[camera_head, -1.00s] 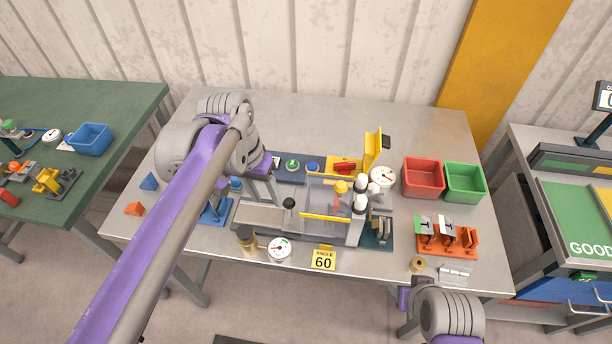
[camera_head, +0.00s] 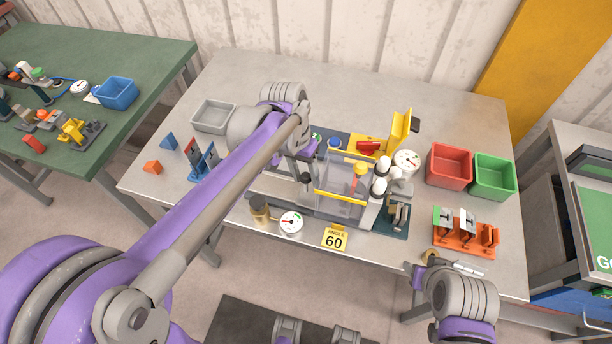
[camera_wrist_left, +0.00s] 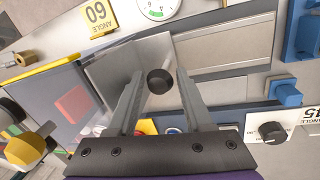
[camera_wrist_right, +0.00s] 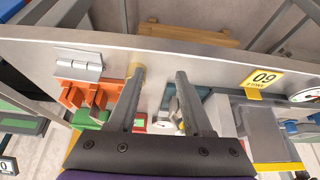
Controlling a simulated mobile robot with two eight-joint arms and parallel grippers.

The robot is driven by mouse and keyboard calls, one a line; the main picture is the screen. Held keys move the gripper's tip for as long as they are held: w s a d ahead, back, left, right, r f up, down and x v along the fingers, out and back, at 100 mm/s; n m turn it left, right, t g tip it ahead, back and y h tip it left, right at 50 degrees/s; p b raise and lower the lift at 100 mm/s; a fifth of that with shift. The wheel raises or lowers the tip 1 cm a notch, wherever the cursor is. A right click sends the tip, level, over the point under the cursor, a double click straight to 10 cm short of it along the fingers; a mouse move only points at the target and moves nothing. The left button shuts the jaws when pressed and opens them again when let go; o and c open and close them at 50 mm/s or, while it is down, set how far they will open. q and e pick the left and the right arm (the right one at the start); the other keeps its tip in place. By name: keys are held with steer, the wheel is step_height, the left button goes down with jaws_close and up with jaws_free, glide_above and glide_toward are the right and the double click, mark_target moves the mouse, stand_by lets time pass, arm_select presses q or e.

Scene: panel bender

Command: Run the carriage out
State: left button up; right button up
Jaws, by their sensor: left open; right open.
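The panel bender (camera_head: 345,185) stands on the grey table, with a clear guard and yellow-edged parts. Its carriage has a black ball knob (camera_head: 306,178) at the left. In the left wrist view the knob (camera_wrist_left: 160,81) shows between the fingers of my left gripper (camera_wrist_left: 154,60), apart from both. The left gripper (camera_head: 301,165) is open and empty, close above the knob in the head view; the arm hides part of the bed. My right gripper (camera_wrist_right: 158,74) is open and empty near the table's front right edge, by the orange rack (camera_wrist_right: 90,97).
A yellow angle 60 sign (camera_head: 334,239), a dial gauge (camera_head: 291,222) and a brass cylinder (camera_head: 259,208) stand along the front edge. Red (camera_head: 450,166) and green (camera_head: 494,176) bins are at the right. A grey tray (camera_head: 213,115) is at the back left.

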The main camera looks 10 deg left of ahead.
arm_select(q)
steer(key=shift+d+f, duration=0.1)
steer(key=shift+f, duration=0.15)
jaws_close()
stand_by(1.4)
